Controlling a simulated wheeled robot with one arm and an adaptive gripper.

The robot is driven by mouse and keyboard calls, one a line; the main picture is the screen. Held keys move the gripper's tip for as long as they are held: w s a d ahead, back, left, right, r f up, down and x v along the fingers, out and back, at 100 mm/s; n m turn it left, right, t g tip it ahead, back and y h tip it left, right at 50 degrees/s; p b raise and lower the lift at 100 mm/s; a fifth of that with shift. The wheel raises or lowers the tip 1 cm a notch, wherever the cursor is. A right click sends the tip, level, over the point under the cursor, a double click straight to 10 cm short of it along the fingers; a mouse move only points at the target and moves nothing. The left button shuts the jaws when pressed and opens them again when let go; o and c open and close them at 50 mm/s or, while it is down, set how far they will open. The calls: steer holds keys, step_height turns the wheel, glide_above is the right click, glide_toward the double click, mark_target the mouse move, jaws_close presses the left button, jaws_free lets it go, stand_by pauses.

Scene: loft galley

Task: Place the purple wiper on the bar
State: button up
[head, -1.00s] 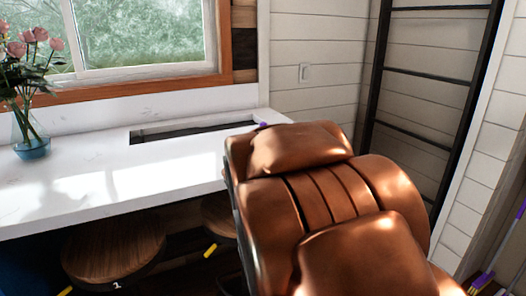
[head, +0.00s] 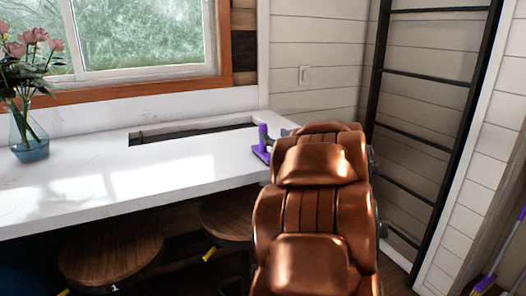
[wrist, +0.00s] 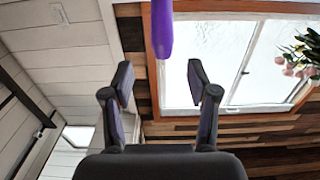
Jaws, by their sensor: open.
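The purple wiper (head: 262,146) is at the right end of the white bar (head: 100,185) in the head view. Its handle points up, and its wide foot appears to rest on the bar top near the front edge. In the wrist view its purple handle (wrist: 162,28) shows at the top, in line with the gap between the fingers and touching neither. My gripper (wrist: 160,82) is open, with nothing between its fingertips. In the head view my arm hides most of the gripper, just right of the wiper.
A long dark recess (head: 190,129) is cut into the bar behind the wiper. A glass vase of pink flowers (head: 29,140) stands at the left. Wooden stools (head: 110,250) stand under the bar. A black ladder (head: 412,76) is at the right wall. The bar's middle is clear.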

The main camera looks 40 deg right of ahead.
mark_target(265, 131)
steer(key=shift+p+x, duration=0.3)
steer(key=shift+x, duration=3.55)
steer(key=shift+a+f, duration=0.15)
steer(key=shift+c, duration=0.3)
jaws_close()
